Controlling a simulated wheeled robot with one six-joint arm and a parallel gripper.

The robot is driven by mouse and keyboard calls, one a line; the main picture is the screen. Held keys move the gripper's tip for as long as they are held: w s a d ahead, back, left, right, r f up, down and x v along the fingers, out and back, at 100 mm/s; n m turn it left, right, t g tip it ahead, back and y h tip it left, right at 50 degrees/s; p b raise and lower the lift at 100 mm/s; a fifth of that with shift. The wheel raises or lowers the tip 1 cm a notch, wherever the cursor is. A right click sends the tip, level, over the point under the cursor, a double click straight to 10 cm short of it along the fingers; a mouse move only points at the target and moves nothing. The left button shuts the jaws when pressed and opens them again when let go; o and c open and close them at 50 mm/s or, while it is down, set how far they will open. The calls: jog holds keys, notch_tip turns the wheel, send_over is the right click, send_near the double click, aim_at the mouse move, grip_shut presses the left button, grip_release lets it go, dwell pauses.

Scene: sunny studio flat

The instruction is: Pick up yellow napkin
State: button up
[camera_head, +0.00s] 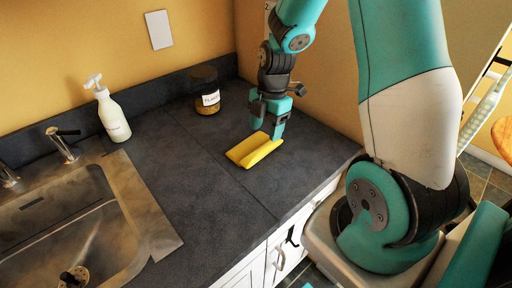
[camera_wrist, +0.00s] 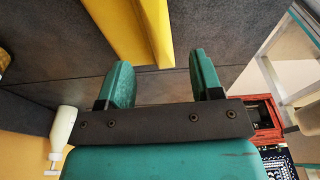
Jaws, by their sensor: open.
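The yellow napkin (camera_head: 254,150) lies folded on the dark countertop, near its right part, in the head view. In the wrist view the napkin (camera_wrist: 136,28) runs from the top edge down to a point just beyond the fingertips. My gripper (camera_head: 268,128) points down at the napkin's far right end. In the wrist view my gripper (camera_wrist: 160,66) has its two teal fingers apart, with nothing between them. The napkin looks close to the fingertips; I cannot tell whether they touch it.
A steel sink (camera_head: 84,222) is set in the countertop (camera_head: 190,190) at the left. A white soap bottle (camera_head: 111,115) and a dark-lidded, labelled jar (camera_head: 206,92) stand toward the back wall. The countertop around the napkin is clear. The counter's front edge lies below right.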

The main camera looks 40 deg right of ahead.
aim_at(262, 148)
jog(key=shift+a+f+p, duration=0.15)
jog(key=shift+f+p, duration=0.05)
jog(key=shift+f, duration=0.8)
jog(key=shift+a+f+p, duration=0.2)
jog(key=shift+f+p, duration=0.05)
jog(key=shift+f, duration=0.7)
jog(key=shift+a+f+p, duration=0.15)
jog(key=shift+f+p, duration=0.05)
jog(key=shift+f, duration=0.8)
jog(key=c, duration=1)
